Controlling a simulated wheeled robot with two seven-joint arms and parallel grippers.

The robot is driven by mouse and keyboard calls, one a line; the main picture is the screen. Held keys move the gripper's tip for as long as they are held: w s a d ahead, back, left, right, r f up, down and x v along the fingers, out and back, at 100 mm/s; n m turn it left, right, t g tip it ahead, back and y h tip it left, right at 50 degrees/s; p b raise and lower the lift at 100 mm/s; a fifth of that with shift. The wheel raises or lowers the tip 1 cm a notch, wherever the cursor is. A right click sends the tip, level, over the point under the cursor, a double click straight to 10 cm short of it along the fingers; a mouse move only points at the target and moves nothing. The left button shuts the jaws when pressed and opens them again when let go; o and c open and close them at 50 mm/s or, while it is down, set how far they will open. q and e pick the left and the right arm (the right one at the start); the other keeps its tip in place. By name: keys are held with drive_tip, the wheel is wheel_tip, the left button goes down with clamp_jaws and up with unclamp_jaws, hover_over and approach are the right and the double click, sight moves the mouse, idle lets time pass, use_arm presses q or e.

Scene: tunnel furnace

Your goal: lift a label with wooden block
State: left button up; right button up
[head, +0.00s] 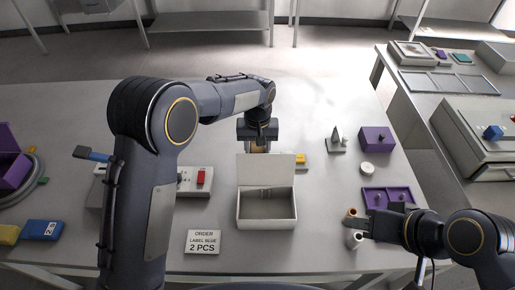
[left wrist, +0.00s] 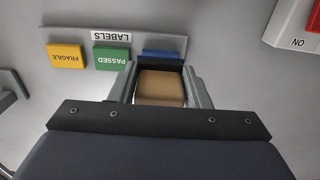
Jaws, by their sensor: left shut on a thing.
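My left gripper (head: 258,138) is shut on a wooden block (head: 257,147), which also shows brown between the fingers in the left wrist view (left wrist: 161,88). The block is over or against a blue label (left wrist: 161,54); whether they touch I cannot tell. The blue label is in a row beside a green PASSED label (left wrist: 112,58) and a yellow FRAGILE label (left wrist: 67,56), below a LABELS sign (left wrist: 112,36). The yellow label also shows in the head view (head: 301,160). My right gripper (head: 359,224) is low at the right; its finger opening is unclear.
An open white box (head: 267,208) stands in front of the left gripper. An order card (head: 203,242) reads label blue, 2 pcs. A purple block (head: 376,139), a purple tray (head: 372,197) and small cylinders (head: 354,239) are at the right. A red-switch box (head: 194,183) is left.

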use_arm(q)
drive_tip(key=shift+r+p, duration=1.45)
drive_tip(key=shift+r, duration=0.85)
